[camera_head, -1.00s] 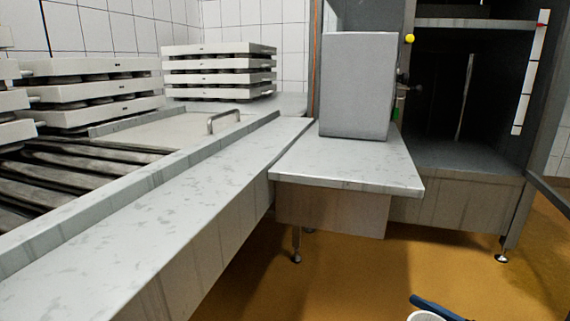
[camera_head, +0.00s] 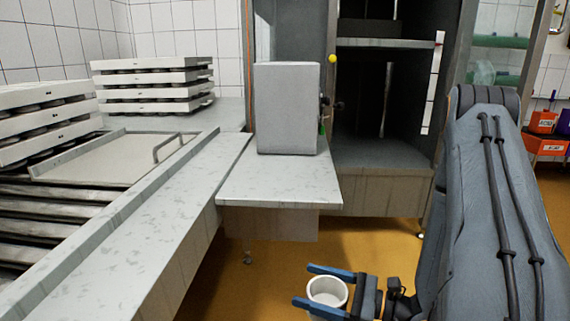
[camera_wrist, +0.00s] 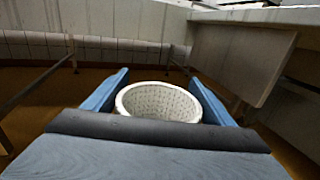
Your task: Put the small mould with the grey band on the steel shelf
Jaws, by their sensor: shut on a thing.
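My gripper (camera_head: 304,285) is shut on a small white mould (camera_head: 328,291), with one blue finger on each side of it. The mould is round, open at the top and roughly upright, held above the orange floor in front of the steel surfaces. In the wrist view the mould (camera_wrist: 158,101) sits between the fingers (camera_wrist: 159,76), and its inner wall shows rows of small holes. I cannot make out a grey band on it. A flat steel shelf (camera_head: 270,185) stands out beyond the gripper, with a large grey box at its back and its front part bare.
The grey box (camera_head: 287,108) fills the shelf's back. A long steel ledge (camera_head: 140,255) runs along the left. Stacked white trays (camera_head: 150,77) stand behind it. An open steel cabinet (camera_head: 385,185) is at the back right. My arm covers the right side.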

